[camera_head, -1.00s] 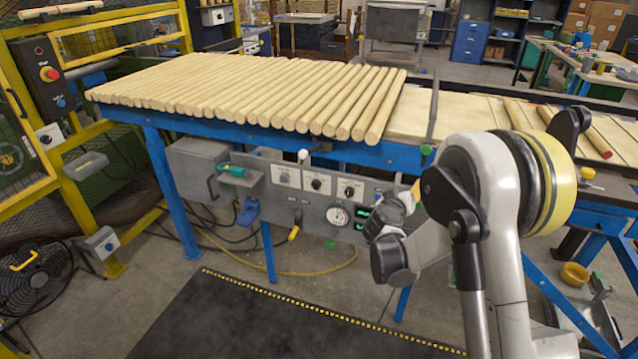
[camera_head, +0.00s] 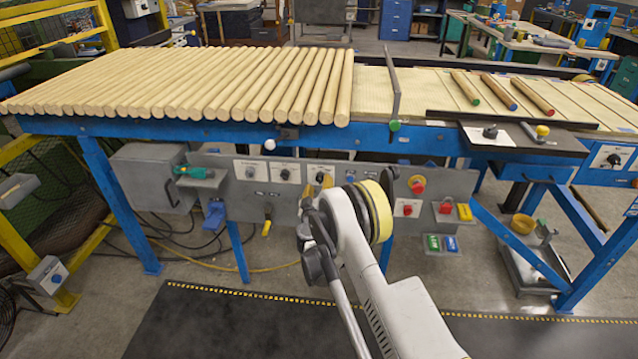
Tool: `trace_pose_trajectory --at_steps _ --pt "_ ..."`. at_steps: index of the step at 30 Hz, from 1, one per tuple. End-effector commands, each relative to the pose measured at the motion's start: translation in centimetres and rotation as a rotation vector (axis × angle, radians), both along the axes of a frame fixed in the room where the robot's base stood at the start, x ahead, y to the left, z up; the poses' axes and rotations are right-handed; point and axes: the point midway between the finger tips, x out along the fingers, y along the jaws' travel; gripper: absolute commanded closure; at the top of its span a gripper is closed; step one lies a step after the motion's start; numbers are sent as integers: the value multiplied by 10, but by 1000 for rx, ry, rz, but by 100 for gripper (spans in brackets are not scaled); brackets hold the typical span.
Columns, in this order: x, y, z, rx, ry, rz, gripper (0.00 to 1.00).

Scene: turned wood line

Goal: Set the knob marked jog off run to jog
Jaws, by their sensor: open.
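A grey control panel (camera_head: 225,190) hangs under the front edge of the roller table. It carries a row of white plates with dark rotary knobs: a left knob (camera_head: 250,172), a middle knob (camera_head: 285,174) and a right knob (camera_head: 320,177). Their lettering is too small to read, so I cannot tell which is marked jog off run or where its pointer stands. My gripper (camera_head: 322,184) is mostly hidden behind my wrist; a small yellowish tip shows close to the right knob plate. It looks open, and I cannot tell whether it touches anything.
Wooden rods (camera_head: 200,85) lie side by side on the table above. A white ball-ended lever (camera_head: 267,144) projects above the knobs. A red button (camera_head: 417,185) and a yellow-handled valve (camera_head: 266,226) are also on the panel. A black mat (camera_head: 220,325) covers the floor in front.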

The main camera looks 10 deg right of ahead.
Motion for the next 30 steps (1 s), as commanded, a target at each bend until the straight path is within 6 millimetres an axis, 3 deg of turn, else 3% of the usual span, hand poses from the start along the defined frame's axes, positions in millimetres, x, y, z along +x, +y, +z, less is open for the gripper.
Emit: trace_pose_trajectory --at_steps 6,17,22,30 --pt "26 -9 -1 0 1 -1 47" --pt "31 -10 1 0 0 0 48" --pt "30 -10 1 0 0 0 100" --pt "31 -10 1 -3 1 0 100"
